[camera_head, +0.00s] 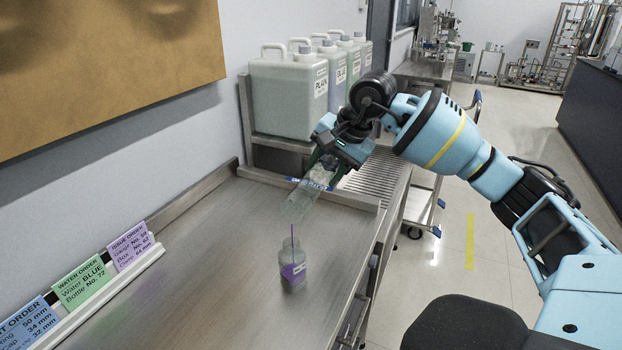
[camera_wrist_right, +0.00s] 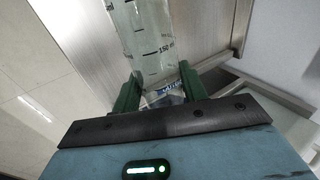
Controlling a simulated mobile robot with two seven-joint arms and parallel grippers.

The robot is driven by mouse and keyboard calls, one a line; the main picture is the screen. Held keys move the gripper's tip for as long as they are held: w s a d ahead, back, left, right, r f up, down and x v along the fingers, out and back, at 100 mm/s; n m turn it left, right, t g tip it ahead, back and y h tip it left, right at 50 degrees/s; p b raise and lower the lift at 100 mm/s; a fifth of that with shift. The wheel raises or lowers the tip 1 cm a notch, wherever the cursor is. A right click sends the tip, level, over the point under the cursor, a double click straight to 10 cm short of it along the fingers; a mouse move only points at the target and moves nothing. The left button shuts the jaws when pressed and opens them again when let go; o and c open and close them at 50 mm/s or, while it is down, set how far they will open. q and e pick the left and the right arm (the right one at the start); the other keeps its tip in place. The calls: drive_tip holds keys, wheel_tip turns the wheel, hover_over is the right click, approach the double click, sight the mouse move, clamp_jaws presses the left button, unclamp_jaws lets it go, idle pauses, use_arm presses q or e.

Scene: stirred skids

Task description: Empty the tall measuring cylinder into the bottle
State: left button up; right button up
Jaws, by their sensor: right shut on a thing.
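The clear measuring cylinder (camera_head: 303,199) is held tilted, its mouth end down to the left above the bottle. In the right wrist view the graduated cylinder (camera_wrist_right: 147,35) runs up between the fingers. My right gripper (camera_head: 322,168) is shut on it; the green fingers (camera_wrist_right: 159,90) lie on both sides. The small clear bottle (camera_head: 292,268), with a purple label, stands upright on the bench under the cylinder's mouth. A thin purple line (camera_head: 293,236), looking like a stream of liquid, runs from just below the mouth into the bottle's neck. My left gripper is out of view.
The steel bench (camera_head: 205,255) is clear around the bottle. Order cards (camera_head: 84,281) stand in a white rail along the wall at left. Large white jugs (camera_head: 289,92) stand on a raised shelf behind. A raised steel edge (camera_head: 310,192) borders the bench's far end.

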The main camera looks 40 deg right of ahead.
drive_tip(key=shift+r, duration=0.1)
drive_tip(key=shift+r, duration=0.1)
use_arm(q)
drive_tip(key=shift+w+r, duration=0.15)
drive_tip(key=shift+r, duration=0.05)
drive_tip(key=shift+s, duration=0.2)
use_arm(e)
drive_tip(key=shift+a, duration=0.1)
drive_tip(key=shift+r+h+p, duration=0.1)
drive_tip(key=shift+h+p, duration=0.2)
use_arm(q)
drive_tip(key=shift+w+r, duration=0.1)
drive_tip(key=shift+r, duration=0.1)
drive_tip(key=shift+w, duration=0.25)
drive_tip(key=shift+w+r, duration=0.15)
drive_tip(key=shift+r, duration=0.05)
use_arm(e)
drive_tip(key=shift+a+r, duration=0.1)
